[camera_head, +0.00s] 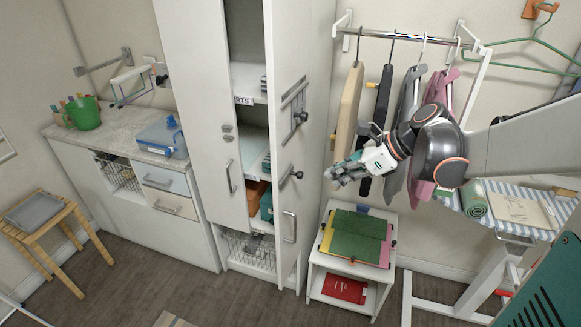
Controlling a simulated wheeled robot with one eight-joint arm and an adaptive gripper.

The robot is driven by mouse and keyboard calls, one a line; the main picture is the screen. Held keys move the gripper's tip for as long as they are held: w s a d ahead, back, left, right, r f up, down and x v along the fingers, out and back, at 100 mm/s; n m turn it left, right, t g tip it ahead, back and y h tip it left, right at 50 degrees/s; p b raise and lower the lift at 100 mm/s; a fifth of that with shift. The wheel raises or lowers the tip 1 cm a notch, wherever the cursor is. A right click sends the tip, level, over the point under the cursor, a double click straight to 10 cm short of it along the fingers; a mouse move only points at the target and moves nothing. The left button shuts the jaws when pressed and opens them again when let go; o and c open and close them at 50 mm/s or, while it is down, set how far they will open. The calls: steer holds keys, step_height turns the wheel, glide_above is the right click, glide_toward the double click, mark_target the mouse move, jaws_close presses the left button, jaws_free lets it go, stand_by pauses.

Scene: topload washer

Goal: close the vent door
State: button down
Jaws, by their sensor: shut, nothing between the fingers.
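No part that I can surely name as the vent door shows in the head view. A tall white cabinet stands in the middle, with an upright white door (303,160) standing open at its right side. That door carries a small rack and a handle. My gripper (337,174) is shut and empty, in the air to the right of this door. It appears in front of the hanging items, and I cannot tell how far it is from the door.
Dark and tan items hang from a wall rail (400,37) behind my arm. A low white stand (318,258) holds green folders. An ironing board (550,207) is at the right. A counter (65,132) and a wooden stool (63,222) are at the left. The floor between is mostly clear.

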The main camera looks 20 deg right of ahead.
mark_target(298, 174)
steer(key=w+a+r+b+x, duration=0.1)
steer(key=r+b+x, duration=0.1)
steer(key=x, duration=1)
steer(key=shift+w+a+b, duration=0.3)
steer(key=shift+a+b, duration=0.15)
steer(key=shift+b, duration=0.35)
steer(key=shift+f, duration=0.15)
steer(key=shift+a, duration=0.1)
